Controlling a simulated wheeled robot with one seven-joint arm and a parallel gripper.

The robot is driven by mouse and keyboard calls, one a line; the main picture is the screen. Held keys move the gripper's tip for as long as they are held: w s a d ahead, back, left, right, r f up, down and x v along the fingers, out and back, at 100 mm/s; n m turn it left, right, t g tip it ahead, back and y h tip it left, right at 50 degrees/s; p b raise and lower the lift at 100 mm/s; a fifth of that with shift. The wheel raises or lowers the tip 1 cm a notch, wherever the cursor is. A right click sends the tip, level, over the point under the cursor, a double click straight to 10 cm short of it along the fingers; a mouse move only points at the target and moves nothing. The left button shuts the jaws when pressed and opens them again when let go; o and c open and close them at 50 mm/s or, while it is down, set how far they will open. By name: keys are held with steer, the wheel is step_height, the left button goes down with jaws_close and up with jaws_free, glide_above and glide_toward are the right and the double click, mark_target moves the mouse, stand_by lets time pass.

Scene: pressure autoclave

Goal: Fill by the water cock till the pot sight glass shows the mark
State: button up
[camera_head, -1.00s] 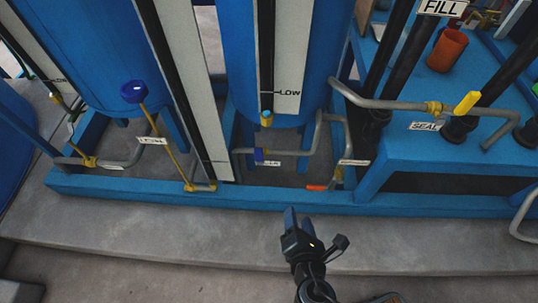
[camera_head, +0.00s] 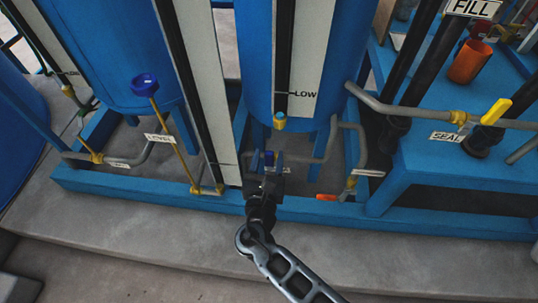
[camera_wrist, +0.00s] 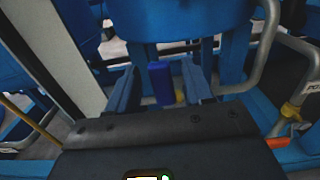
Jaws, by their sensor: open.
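A blue cock handle (camera_wrist: 160,84) on a yellow body stands between the two fingers of my gripper (camera_wrist: 160,76) in the wrist view. My gripper is open, with a finger on each side of the handle; I cannot tell whether either touches it. In the head view my gripper (camera_head: 268,163) hides most of this cock and its label, on the pipe below the middle blue pot (camera_head: 257,50). The pot's sight glass (camera_head: 284,45) is a dark strip beside a white board (camera_head: 307,60) marked LOW. No water level can be made out in it.
A yellow lever (camera_head: 496,111) labelled SEAL and an orange-handled valve (camera_head: 326,197) lie to the right. A blue funnel (camera_head: 145,84) on a yellow stem and a LEVEL label stand left. The blue frame rail (camera_head: 110,184) runs along the front; the concrete before it is clear.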

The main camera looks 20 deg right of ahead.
steer(key=shift+x, duration=0.8)
steer(key=shift+c, duration=0.4)
jaws_close()
